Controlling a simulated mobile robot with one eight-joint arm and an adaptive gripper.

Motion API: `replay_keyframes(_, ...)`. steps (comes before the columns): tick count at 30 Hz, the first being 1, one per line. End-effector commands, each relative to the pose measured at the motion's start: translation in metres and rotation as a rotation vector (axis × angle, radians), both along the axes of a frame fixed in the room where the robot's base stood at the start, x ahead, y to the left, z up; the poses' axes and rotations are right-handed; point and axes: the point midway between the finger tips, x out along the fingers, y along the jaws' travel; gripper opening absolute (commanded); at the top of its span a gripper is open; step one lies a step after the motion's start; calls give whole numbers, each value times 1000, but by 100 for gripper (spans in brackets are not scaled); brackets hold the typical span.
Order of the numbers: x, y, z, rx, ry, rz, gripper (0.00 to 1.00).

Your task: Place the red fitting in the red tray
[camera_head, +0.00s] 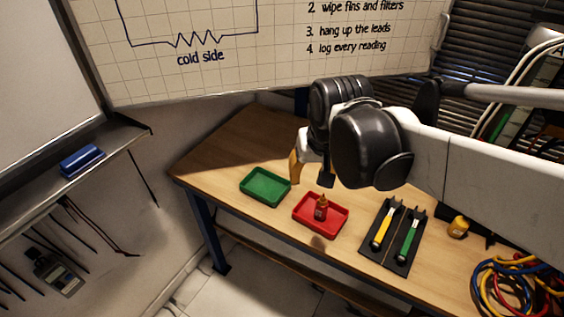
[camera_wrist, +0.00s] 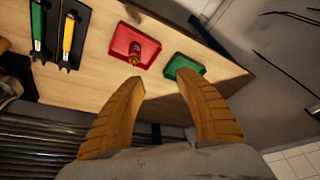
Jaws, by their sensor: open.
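The red tray (camera_head: 335,233) lies on the wooden bench, and it also shows in the wrist view (camera_wrist: 120,47). A small dark red piece with a brass-orange tip, which looks like the red fitting (camera_head: 321,211), stands upright inside this tray. The fitting also shows in the wrist view (camera_wrist: 134,58). My gripper (camera_head: 310,173) is open and empty, above the bench behind the trays and apart from the fitting. In the wrist view its two orange-brown fingers (camera_wrist: 161,78) are spread wide with bare bench between them.
A green tray (camera_head: 265,187) lies empty left of the red tray. A dark mat (camera_head: 391,238) with yellow- and green-handled tools lies to the right. Beyond it are a small yellow piece (camera_head: 458,227) and coiled cables (camera_head: 510,285). A whiteboard (camera_head: 270,50) hangs behind the bench.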

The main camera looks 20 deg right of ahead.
Motion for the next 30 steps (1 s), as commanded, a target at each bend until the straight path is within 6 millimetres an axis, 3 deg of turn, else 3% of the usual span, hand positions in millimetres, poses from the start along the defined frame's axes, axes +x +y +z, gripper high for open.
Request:
replay_keyframes(3, -26, 25, 6, -29, -116, 106, 41)
replay_keyframes(9, -48, 46, 7, -62, -242, 210, 41)
replay_keyframes(30, -52, 50, 7, -69, -273, 232, 41)
